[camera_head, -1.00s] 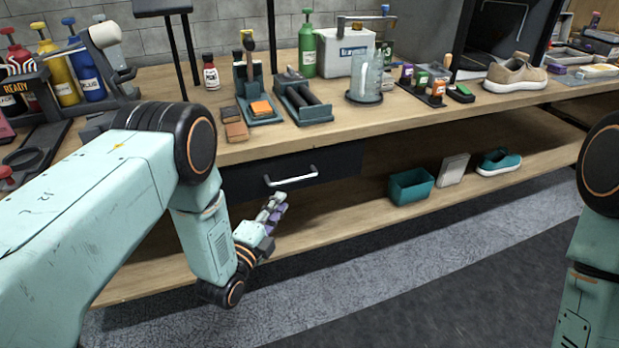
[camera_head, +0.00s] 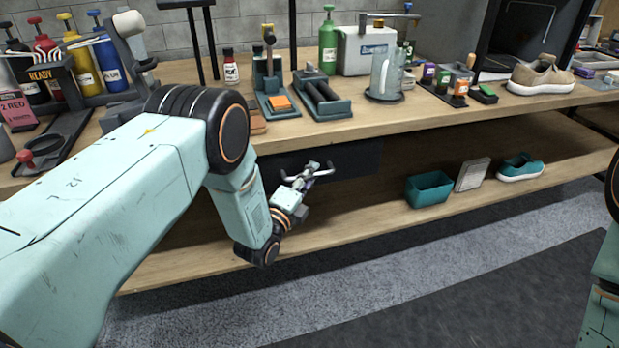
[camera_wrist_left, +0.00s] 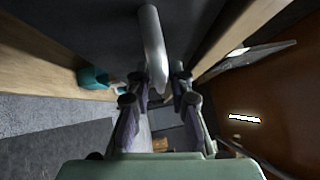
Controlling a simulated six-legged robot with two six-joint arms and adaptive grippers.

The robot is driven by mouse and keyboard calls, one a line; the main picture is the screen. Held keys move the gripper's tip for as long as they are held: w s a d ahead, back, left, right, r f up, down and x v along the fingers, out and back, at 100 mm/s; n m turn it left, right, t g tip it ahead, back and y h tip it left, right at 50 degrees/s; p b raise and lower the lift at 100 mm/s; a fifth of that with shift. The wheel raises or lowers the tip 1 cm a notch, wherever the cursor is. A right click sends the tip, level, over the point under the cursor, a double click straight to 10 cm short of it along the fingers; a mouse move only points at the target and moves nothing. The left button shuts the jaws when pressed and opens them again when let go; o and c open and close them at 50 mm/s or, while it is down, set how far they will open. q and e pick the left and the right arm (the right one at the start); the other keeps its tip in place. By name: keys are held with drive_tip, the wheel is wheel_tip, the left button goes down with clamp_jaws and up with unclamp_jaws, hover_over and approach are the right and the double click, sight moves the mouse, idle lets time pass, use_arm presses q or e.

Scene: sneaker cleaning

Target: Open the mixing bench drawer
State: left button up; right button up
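The mixing bench drawer (camera_head: 355,163) has a dark front under the bench top and looks closed. Its pale metal bar handle (camera_head: 322,170) shows beside my left gripper's fingers. My left gripper (camera_head: 307,177) is at the handle, and its wrist hides part of the drawer front. In the left wrist view, the handle (camera_wrist_left: 153,45) runs between the two spread fingers of the left gripper (camera_wrist_left: 157,82). I see a gap around the bar, so the fingers do not look closed on it. My right gripper is out of view; only part of the right arm shows at the right edge.
The wooden bench top (camera_head: 440,117) carries bottles, brushes, a clear jug (camera_head: 386,75) and a tan sneaker (camera_head: 541,76). The lower shelf (camera_head: 390,218) holds a teal bin (camera_head: 429,189), a grey block and a teal shoe. The floor in front is clear.

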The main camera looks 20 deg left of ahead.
use_arm(q)
drive_tip(key=shift+w+d, duration=0.1)
drive_tip(key=shift+w, duration=0.05)
clamp_jaws()
idle(0.5)
